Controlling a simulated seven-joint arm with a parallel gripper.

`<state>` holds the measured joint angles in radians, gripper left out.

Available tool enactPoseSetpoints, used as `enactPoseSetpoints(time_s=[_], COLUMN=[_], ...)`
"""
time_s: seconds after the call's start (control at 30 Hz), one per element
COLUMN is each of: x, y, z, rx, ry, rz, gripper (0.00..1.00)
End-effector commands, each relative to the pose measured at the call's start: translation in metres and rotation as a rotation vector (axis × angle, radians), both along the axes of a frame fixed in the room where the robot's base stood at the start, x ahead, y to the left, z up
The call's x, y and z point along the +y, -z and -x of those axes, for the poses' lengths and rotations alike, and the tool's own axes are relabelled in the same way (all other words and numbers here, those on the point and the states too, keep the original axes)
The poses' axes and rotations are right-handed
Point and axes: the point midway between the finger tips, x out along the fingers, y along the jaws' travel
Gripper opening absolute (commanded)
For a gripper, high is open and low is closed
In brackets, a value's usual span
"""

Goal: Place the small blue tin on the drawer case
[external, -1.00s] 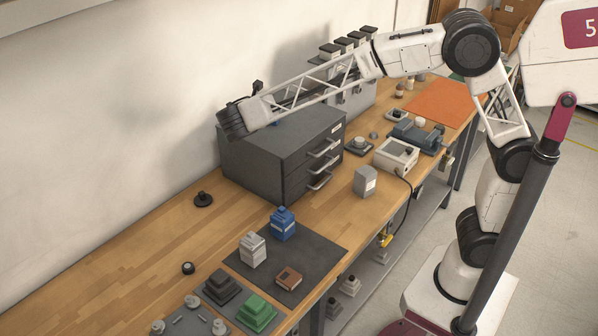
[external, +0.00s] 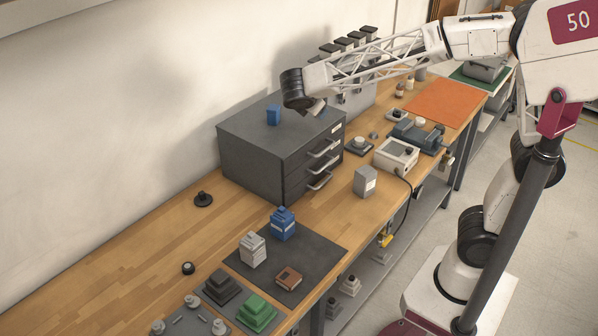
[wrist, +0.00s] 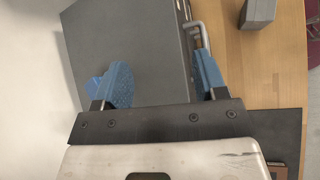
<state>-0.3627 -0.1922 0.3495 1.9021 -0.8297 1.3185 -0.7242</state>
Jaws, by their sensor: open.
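A grey block (external: 365,181) stands right of the case. Tall dispensers (external: 355,45) rise behind it. Bench space left of the case is mostly clear.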

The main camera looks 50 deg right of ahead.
Motion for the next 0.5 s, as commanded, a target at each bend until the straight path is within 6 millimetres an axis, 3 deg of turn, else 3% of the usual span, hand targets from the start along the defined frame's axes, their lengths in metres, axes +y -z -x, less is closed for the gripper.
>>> enactPoseSetpoints(time_s=[0.03, 0.2, 0.5], x=[-0.014, -0.046, -0.083], y=[-0.001, 0.005, 0.023], z=[0.017, 0.071, 0.166], rx=[-0.026, -0.118, -0.289], ry=[0.051, 0.232, 0.583], rz=[-0.049, -0.217, -0.495], gripper=[0.66, 0.66, 0.66])
